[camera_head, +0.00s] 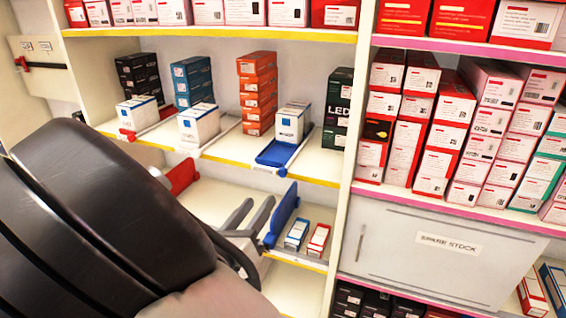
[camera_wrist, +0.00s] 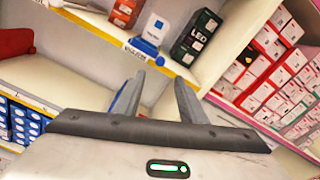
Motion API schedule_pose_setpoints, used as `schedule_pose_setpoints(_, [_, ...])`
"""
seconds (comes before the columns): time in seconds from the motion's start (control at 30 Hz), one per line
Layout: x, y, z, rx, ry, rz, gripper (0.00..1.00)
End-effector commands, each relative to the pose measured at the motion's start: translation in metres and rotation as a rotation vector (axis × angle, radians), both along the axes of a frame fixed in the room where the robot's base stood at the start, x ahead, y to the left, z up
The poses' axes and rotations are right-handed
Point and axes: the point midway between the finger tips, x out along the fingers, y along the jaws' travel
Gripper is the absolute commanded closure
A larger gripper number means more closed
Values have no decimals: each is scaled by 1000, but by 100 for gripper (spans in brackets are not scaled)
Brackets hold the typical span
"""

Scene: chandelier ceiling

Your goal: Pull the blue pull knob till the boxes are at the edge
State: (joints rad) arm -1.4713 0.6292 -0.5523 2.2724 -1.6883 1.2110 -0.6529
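A blue upright panel (camera_head: 284,212), perhaps the blue pull knob, stands on the lower shelf in the head view. Two small boxes, one blue-white (camera_head: 297,232) and one red-white (camera_head: 318,239), lie to its right. A flat blue piece (camera_head: 277,153) also sits at the upper shelf's front edge, with a white-blue box (camera_head: 291,123) behind it. My gripper (camera_head: 256,211) is open and empty, its fingers just left of the blue panel. In the wrist view my gripper (camera_wrist: 162,88) has its fingers apart, and blue (camera_wrist: 122,99) shows beside the left finger. Contact cannot be told.
A red panel (camera_head: 181,176) stands left on the lower shelf. Stacks of black, blue and orange boxes (camera_head: 257,92) fill the upper shelf. A white upright divider (camera_head: 346,190) and a "SPARE STOCK" panel (camera_head: 440,252) are to the right. My dark arm covers the lower left.

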Motion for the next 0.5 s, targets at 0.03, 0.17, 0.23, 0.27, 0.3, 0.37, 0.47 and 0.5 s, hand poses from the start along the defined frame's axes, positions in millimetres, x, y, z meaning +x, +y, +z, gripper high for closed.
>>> schedule_pose_setpoints(0.03, [11, -6, -4, 1, -2, -5, 62])
schedule_pose_setpoints(0.17, [38, -16, -4, 1, -2, -5, 62])
schedule_pose_setpoints(0.23, [53, -21, -5, 3, -2, -5, 62])
schedule_pose_setpoints(0.27, [59, -23, -5, 3, -2, -5, 62])
schedule_pose_setpoints(0.3, [67, -26, -4, 2, -2, -4, 62])
schedule_pose_setpoints(0.37, [78, -30, -5, 3, -2, -4, 62])
schedule_pose_setpoints(0.47, [94, -35, -3, 2, -1, -3, 62])
schedule_pose_setpoints(0.5, [99, -37, -3, 1, -2, -3, 62])
